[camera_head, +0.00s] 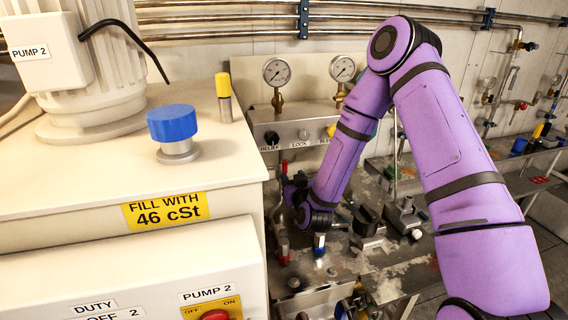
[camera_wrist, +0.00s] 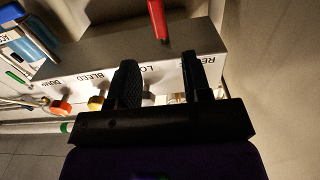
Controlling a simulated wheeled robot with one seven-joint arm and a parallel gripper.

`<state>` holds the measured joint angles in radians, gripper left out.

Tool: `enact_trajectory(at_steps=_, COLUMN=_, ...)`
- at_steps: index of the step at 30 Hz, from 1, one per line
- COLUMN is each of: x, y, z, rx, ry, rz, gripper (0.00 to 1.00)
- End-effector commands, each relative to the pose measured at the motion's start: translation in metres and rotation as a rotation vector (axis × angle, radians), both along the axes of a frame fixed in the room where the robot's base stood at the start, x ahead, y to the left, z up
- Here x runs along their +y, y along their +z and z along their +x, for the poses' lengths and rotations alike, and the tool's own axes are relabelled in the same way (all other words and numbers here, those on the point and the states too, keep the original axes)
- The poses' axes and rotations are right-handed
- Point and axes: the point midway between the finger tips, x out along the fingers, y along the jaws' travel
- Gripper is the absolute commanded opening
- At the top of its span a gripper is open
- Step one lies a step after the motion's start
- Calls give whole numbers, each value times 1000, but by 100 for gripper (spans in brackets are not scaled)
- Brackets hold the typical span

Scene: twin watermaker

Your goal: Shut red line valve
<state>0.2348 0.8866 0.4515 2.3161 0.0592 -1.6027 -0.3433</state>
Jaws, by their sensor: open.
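A red lever (camera_wrist: 158,20) shows at the top of the wrist view, above a dark grey surface. I cannot tell whether it is the red line valve's handle. My gripper (camera_wrist: 160,68) is open, with two dark fingers spread near the labelled panel and nothing held. The red lever lies beyond the fingertips, between them in the picture and apart from them. In the head view the fingers are mostly hidden around my wrist.
The labelled panel (camera_head: 300,132) carries knobs; orange (camera_wrist: 60,106) and yellow (camera_wrist: 96,103) ones show in the wrist view. Two gauges (camera_head: 277,73) stand above it. The white pump cabinet (camera_head: 60,230) stands close on the left. A cluttered bench (camera_head: 385,285) lies below my arm.

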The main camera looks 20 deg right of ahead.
Motion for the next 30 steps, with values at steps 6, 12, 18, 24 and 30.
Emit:
enact_trajectory(at_steps=6, x=-1, y=0, z=39, rx=-1, ry=-2, rz=1, gripper=45)
enact_trajectory(at_steps=12, x=0, y=1, z=71, rx=-1, ry=-1, rz=0, gripper=45)
enact_trajectory(at_steps=18, x=0, y=0, z=88, rx=1, ry=0, rz=1, gripper=45)
enact_trajectory(at_steps=24, x=0, y=0, z=92, rx=1, ry=1, rz=0, gripper=45)
enact_trajectory(at_steps=30, x=0, y=0, z=92, rx=1, ry=1, rz=0, gripper=36)
